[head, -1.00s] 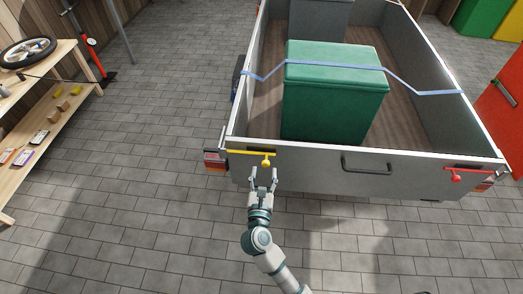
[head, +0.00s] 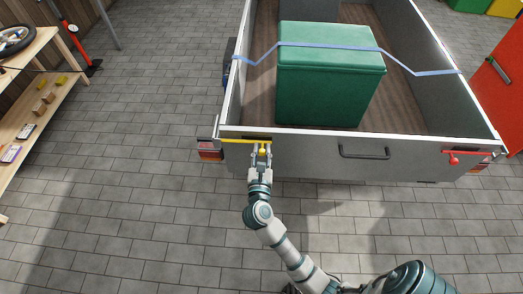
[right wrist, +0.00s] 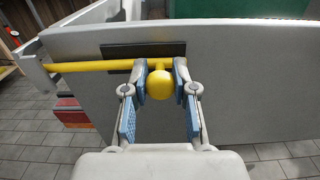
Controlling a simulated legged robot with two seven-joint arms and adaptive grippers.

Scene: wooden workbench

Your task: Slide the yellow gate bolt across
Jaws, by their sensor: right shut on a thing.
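The yellow gate bolt (head: 236,141) lies level along the upper left of the trailer's tailgate (head: 310,158). In the right wrist view its bar (right wrist: 90,66) runs left from a round yellow knob (right wrist: 160,84), across a dark plate (right wrist: 118,50). My right gripper (head: 261,152) is at the knob end, its fingers on either side of the knob and closed on it; it also shows in the right wrist view (right wrist: 160,80). My left gripper is not in view.
A red bolt (head: 452,157) sits at the tailgate's right end, with a dark handle (head: 364,152) in the middle. A green box (head: 328,85) under a blue strap (head: 262,56) stands in the trailer. A wooden shelf (head: 50,100) stands at the left. The paved floor in front is clear.

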